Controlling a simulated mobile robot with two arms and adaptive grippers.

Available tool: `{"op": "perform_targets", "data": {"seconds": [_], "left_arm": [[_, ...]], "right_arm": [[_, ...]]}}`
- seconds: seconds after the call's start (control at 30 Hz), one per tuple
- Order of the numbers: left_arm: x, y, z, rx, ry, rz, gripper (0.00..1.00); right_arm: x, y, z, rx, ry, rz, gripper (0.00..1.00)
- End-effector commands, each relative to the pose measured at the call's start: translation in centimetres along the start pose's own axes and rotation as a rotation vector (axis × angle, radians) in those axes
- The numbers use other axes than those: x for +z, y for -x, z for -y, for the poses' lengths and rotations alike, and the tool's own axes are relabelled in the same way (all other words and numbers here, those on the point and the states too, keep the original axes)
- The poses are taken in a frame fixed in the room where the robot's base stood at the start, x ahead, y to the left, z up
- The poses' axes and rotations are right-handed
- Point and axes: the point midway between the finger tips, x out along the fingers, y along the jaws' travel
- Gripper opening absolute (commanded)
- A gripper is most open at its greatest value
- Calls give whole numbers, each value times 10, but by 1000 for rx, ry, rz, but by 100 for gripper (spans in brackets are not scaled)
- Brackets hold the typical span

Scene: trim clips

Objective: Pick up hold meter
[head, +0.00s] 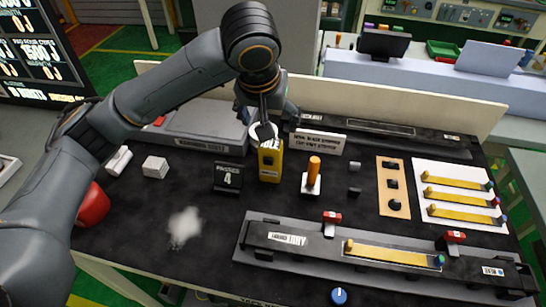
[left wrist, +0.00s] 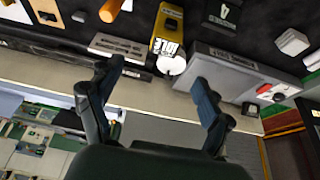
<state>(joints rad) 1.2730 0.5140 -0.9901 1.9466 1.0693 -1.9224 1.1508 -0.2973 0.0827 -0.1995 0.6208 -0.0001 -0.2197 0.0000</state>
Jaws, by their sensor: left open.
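The hold meter (head: 270,168) is a yellow upright block with a dark lettered face and a white rounded part at its top. It stands on the black work mat near the back middle. My left gripper (head: 264,108) is just behind and above it, partly hidden by its own wrist. In the left wrist view the yellow meter (left wrist: 168,22) lies beyond the gap between the two open fingers of the left gripper (left wrist: 158,76), with the white part nearest them. Nothing is between the fingertips. My right gripper is in neither view.
A small black sign (head: 228,177) stands left of the meter, and an orange-handled tool (head: 313,172) stands right of it. A white label plate (head: 318,142) and a grey box (head: 205,125) are close by. A long grey fixture (head: 380,262) lies in front.

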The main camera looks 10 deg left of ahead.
Motion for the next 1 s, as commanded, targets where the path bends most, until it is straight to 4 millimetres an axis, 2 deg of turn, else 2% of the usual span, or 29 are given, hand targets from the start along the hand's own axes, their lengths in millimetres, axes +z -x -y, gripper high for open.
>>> {"op": "perform_targets", "data": {"seconds": [0.07, 0.17, 0.5, 0.77, 1.0], "left_arm": [[-3, 2, 3, -12, 13, -2, 79], [-4, -5, 4, -17, 20, 1, 79], [-4, -67, 5, -16, 18, 0, 79], [-4, -87, 7, -15, 17, -2, 79], [-3, -122, 11, -15, 17, -1, 79]], "right_arm": [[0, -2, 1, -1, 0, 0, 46], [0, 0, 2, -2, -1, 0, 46], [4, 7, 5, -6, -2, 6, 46], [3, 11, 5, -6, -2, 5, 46], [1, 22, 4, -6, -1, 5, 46]]}}
